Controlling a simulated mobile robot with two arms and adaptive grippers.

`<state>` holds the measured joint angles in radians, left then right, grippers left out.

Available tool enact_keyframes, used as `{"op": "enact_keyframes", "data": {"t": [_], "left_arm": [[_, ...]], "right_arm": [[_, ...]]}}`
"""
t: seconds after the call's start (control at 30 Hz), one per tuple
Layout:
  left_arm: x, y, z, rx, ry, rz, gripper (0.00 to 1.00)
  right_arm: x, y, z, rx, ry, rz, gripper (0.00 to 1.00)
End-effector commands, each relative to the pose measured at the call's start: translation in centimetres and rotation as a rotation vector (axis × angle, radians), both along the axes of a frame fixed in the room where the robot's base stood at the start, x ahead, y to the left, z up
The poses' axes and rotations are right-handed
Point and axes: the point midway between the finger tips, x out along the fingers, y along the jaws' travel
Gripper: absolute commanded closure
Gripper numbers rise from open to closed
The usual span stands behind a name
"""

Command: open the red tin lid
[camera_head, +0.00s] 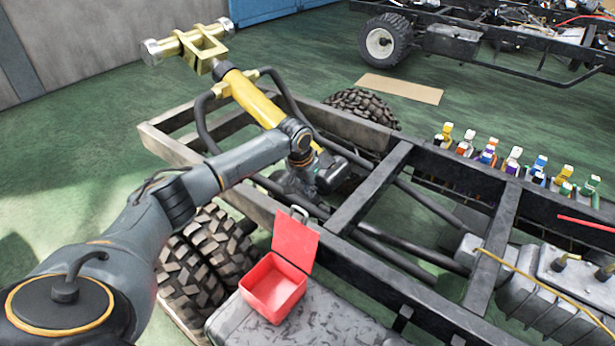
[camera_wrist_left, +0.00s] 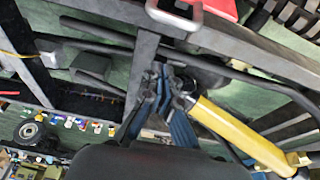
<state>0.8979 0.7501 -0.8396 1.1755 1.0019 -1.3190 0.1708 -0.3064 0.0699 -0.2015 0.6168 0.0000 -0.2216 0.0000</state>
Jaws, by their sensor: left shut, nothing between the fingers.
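The red tin (camera_head: 273,287) sits on a grey, worn surface at the lower middle of the head view. Its red lid (camera_head: 295,241) stands raised at the back edge, so the empty-looking inside shows. A metal loop handle (camera_head: 299,211) is at the lid's top edge; it also shows large at the top of the wrist view (camera_wrist_left: 174,18), with a piece of red (camera_wrist_left: 218,8) beside it. My left gripper (camera_head: 318,182) is beyond the lid, over the chassis frame, apart from the tin. In the wrist view its fingers (camera_wrist_left: 164,78) are together and hold nothing. My right gripper is not in view.
Dark chassis rails (camera_head: 370,190) surround my left gripper. A yellow cylinder (camera_head: 252,98) lies behind my wrist. A chunky tyre (camera_head: 205,262) is left of the tin. Several small coloured bottles (camera_head: 512,158) line the far rail. Green floor (camera_head: 300,50) lies open at the back.

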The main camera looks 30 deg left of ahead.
Motion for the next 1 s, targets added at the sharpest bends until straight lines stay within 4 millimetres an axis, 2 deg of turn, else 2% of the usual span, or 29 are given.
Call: {"op": "enact_keyframes", "data": {"t": [0.1,0.33,0.5,0.87,1.0], "left_arm": [[0.5,-0.1,-1.8,0.000,0.002,0.000,1.00],[-2.2,0.3,-1.3,0.003,0.001,-0.001,1.00],[-3.3,0.3,-1.5,0.001,0.000,-0.001,1.00],[-3.5,0.2,-1.6,0.000,-0.001,-0.001,1.00],[-2.9,0.3,-1.6,-0.001,-0.017,0.000,1.00]], "right_arm": [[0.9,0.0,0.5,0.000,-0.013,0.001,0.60],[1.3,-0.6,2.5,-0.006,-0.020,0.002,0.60],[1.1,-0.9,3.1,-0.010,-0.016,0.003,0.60],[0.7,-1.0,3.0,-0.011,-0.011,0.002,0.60],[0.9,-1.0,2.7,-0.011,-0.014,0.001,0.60]]}}
